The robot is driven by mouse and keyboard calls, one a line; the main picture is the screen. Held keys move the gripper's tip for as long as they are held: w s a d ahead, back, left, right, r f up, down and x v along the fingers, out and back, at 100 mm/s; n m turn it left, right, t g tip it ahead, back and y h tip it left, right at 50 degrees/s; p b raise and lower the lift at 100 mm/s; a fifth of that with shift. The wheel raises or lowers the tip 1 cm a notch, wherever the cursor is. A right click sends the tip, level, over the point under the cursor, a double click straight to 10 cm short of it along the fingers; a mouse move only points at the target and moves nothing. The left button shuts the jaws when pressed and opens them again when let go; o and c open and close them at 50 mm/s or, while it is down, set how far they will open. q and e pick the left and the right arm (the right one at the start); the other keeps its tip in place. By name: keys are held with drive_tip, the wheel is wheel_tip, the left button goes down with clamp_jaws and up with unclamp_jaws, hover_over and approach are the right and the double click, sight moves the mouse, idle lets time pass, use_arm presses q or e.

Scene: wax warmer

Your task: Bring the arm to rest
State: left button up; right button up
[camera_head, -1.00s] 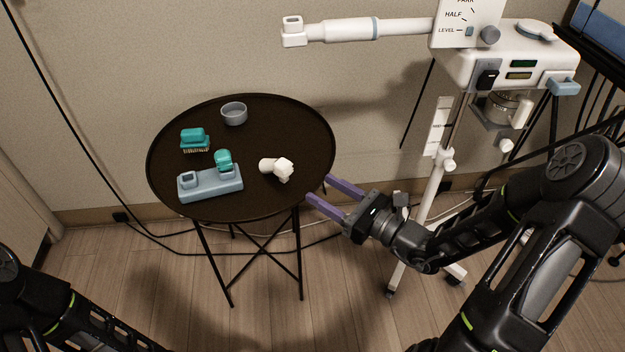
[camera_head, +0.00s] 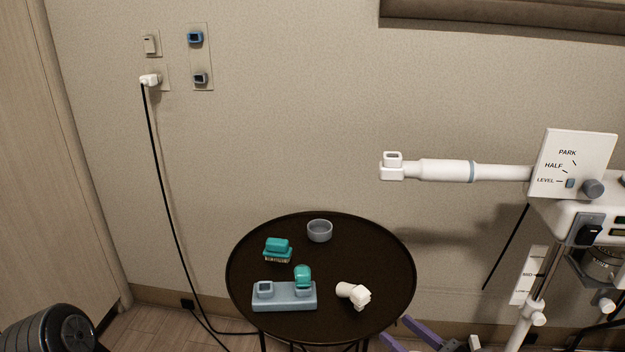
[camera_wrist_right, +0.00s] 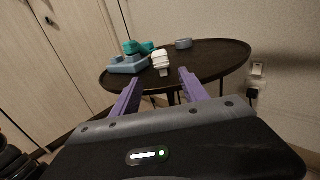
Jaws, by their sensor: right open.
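My right gripper (camera_head: 397,330) shows at the bottom of the head view, its two purple fingers apart, just off the table's lower right edge. In the right wrist view the fingers (camera_wrist_right: 160,78) are open and empty, pointing at the round dark table (camera_wrist_right: 215,62). The rest of my right arm is mostly out of the head view.
The table (camera_head: 385,270) bears a teal brush (camera_head: 277,247), a grey cup (camera_head: 319,230), a blue-grey holder (camera_head: 285,298) with a teal piece (camera_head: 302,273), and a white fitting (camera_head: 353,294). A white machine's horizontal arm (camera_head: 450,170) extends above right. A plugged cable (camera_head: 160,190) hangs left.

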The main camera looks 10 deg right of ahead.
drive_tip(key=s+a+f+n+g+h, duration=0.25)
drive_tip(key=s+f+n+g, duration=0.3)
drive_tip(key=f+n, duration=0.35)
drive_tip(key=s+a+f+n+g+h, duration=0.1)
drive_tip(key=s+a+f+n+g, duration=0.3)
drive_tip(key=s+f+n, duration=0.45)
drive_tip(key=s+a+f+n+g+h, duration=0.2)
drive_tip(key=s+a+f+n+g, duration=0.3)
drive_tip(key=f, duration=0.7)
drive_tip(key=s+a+n, duration=0.2)
drive_tip(key=a+n, duration=0.2)
drive_tip(key=n, duration=0.1)
wheel_tip(320, 180, up, 19)
drive_tip(key=a+p, duration=0.1)
drive_tip(key=p, duration=1.8)
drive_tip(key=shift+a, duration=0.15)
drive_tip(key=shift+n+y, duration=0.25)
drive_tip(key=shift+o, duration=0.5)
drive_tip(key=shift+w, duration=0.1)
